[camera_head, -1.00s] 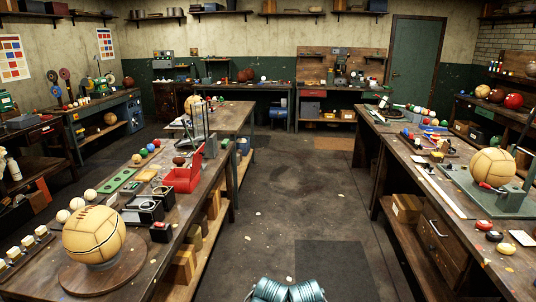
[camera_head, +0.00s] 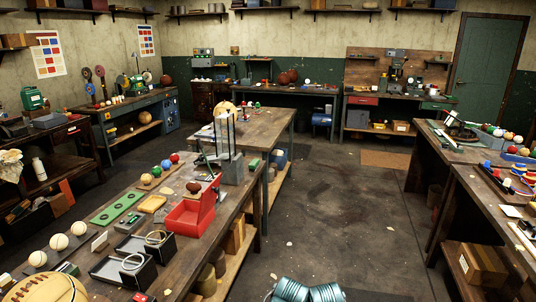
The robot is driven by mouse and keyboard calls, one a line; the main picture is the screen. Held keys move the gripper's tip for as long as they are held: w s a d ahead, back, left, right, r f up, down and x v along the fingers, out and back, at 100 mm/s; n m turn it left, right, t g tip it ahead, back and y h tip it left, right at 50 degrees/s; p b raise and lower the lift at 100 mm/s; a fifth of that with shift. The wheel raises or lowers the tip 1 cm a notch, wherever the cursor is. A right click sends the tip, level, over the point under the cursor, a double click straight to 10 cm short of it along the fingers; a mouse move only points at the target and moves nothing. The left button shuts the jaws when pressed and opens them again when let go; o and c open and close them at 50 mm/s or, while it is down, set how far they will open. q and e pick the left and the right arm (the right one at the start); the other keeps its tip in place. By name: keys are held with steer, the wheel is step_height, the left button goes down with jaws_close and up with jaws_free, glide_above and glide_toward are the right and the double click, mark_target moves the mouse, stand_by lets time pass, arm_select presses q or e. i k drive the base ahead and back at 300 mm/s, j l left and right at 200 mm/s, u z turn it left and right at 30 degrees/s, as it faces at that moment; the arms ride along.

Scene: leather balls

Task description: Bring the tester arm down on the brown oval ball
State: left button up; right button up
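A small dark brown oval ball (camera_head: 193,188) shows on the left workbench, at the back edge of a red open bin (camera_head: 186,222). I cannot tell whether it rests on the bench or on something behind the bin. To its right stands a device with a grey block base (camera_head: 234,171) and tall clear uprights (camera_head: 224,132). A thin dark arm slants beside it; I cannot tell clearly whether this is the tester arm. Neither of my grippers shows; only teal parts of me appear at the bottom edge.
The left workbench holds cream balls (camera_head: 58,242), a green holed strip (camera_head: 116,208), black trays with rings (camera_head: 146,246) and small coloured balls (camera_head: 165,165). A large stitched ball (camera_head: 45,290) is cut off at lower left. The floor aisle (camera_head: 330,210) is open; another bench stands right.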

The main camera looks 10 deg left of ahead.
mark_target(201, 156)
steer(key=i+u, duration=0.1)
steer(key=u, duration=0.75)
steer(key=i+l+u, duration=0.1)
steer(key=i+l, duration=1.3)
steer(key=i+l+u, duration=0.15)
steer(key=i+l, duration=0.5)
steer(key=l, duration=0.15)
